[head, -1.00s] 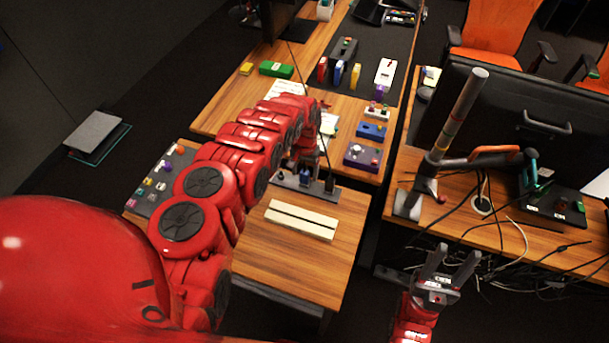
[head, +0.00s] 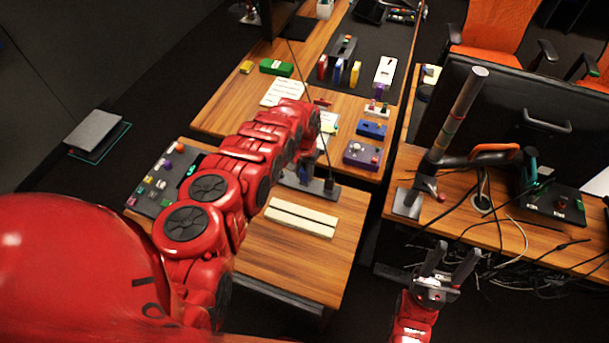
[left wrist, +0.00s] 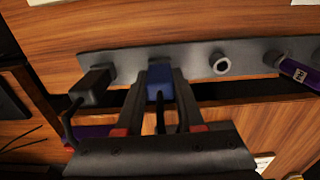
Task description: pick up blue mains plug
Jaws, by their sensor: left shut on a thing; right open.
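The blue mains plug (left wrist: 160,80) sits at the grey socket strip (left wrist: 205,58) in the left wrist view, with its dark cable trailing back. My left gripper (left wrist: 163,92) is shut on the plug, one finger on each side. In the head view the plug (head: 304,175) shows only as a small blue patch by the strip (head: 322,187), and the red arm hides most of my left gripper (head: 303,166). I cannot tell how deep the plug is seated. My right gripper (head: 453,257) is open and empty, away to the right near the other desk.
In the wrist view a black plug (left wrist: 91,87) stands left of the blue one. A round metal socket (left wrist: 220,63) and a purple connector (left wrist: 298,72) are to the right. A cream slotted bar (head: 301,217) lies before the strip. Cables hang near my right gripper.

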